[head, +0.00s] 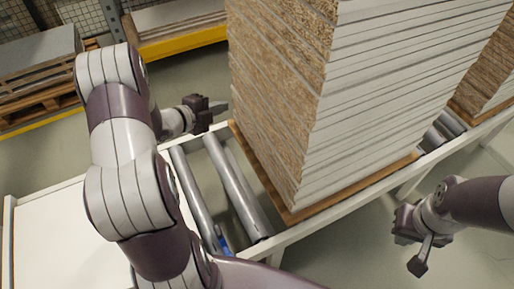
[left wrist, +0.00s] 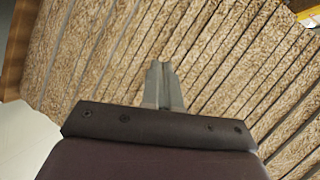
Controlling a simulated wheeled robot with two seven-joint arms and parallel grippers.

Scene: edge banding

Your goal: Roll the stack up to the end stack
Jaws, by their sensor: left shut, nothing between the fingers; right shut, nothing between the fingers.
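A tall stack of boards (head: 385,105), with white faces on one side and brown chipboard edges on the other, stands on a wooden base board (head: 345,190) on the roller conveyor. The end stack (head: 492,75) shows partly at the right edge, beyond a short gap with bare rollers. My left gripper (head: 222,107) is shut and empty beside the chipboard side of the near stack. In the left wrist view its closed fingers (left wrist: 163,82) point at the chipboard edges (left wrist: 220,60); I cannot tell whether they touch. My right gripper (head: 418,264) is shut and empty, in front of the conveyor, apart from the stack.
Bare rollers (head: 236,185) lie left of the stack, within the conveyor's white frame (head: 330,212). A white table surface (head: 75,240) is at lower left. Pallets with boards (head: 40,65) and a yellow-edged rack (head: 180,42) stand behind. Floor is free at lower right.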

